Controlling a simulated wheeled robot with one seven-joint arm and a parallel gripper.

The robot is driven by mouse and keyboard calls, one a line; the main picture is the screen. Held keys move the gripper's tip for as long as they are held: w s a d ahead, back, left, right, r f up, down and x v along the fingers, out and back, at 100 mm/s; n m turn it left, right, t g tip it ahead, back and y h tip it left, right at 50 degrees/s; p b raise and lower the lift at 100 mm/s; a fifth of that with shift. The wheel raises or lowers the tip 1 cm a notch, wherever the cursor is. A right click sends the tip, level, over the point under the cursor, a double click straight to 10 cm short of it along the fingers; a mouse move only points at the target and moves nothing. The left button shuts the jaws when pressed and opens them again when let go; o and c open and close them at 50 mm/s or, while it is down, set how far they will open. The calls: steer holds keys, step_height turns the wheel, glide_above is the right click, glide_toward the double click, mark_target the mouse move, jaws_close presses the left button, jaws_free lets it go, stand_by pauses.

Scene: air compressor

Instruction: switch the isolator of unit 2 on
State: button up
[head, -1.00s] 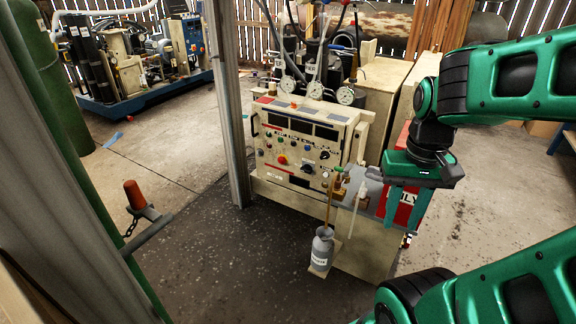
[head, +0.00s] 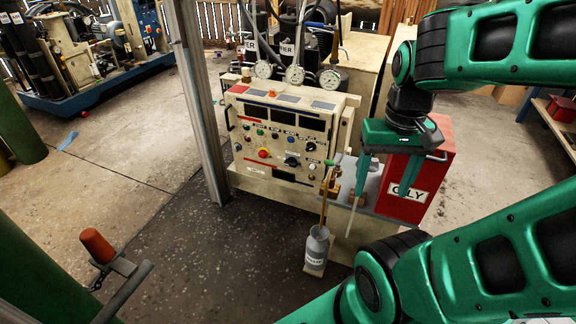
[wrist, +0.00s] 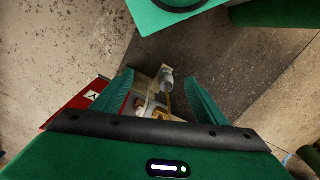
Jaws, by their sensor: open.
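A cream compressor unit with a sloped control panel (head: 277,137) stands in the middle of the head view. The panel has a red knob on yellow (head: 264,154), black knobs (head: 292,161), coloured buttons and dark display windows. I cannot read a unit number, nor tell which control is the isolator or how it is set. A second machine (head: 90,50) on a blue base stands at the back left. My gripper (head: 384,186) is open and empty, fingers pointing down, right of the panel and apart from it. The open fingers also show in the wrist view (wrist: 161,95).
A red box (head: 405,180) with a partly hidden label stands right of the panel. A metal post (head: 199,100) rises at the panel's left. Floor at left is mostly clear.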

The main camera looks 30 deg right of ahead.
steer(key=w+d+f+n+h, duration=0.2)
steer(key=w+d+f+n, duration=0.25)
steer(key=w, duration=0.65)
steer(key=w+d+f+n+h, duration=0.3)
steer(key=w+f+n, duration=0.25)
steer(key=w, duration=0.55)
steer(key=w+d+f+n+h, duration=0.2)
steer(key=w+d+f+n, duration=0.3)
steer(key=w, duration=0.7)
steer(key=n+t+h, duration=0.4)
steer(key=n+t, duration=0.4)
steer(key=n, duration=0.9)
glide_toward(290, 163)
steer(key=x, duration=0.8)
steer(key=shift+w+d, duration=0.2)
steer(key=shift+w, duration=0.05)
steer(key=c, duration=1)
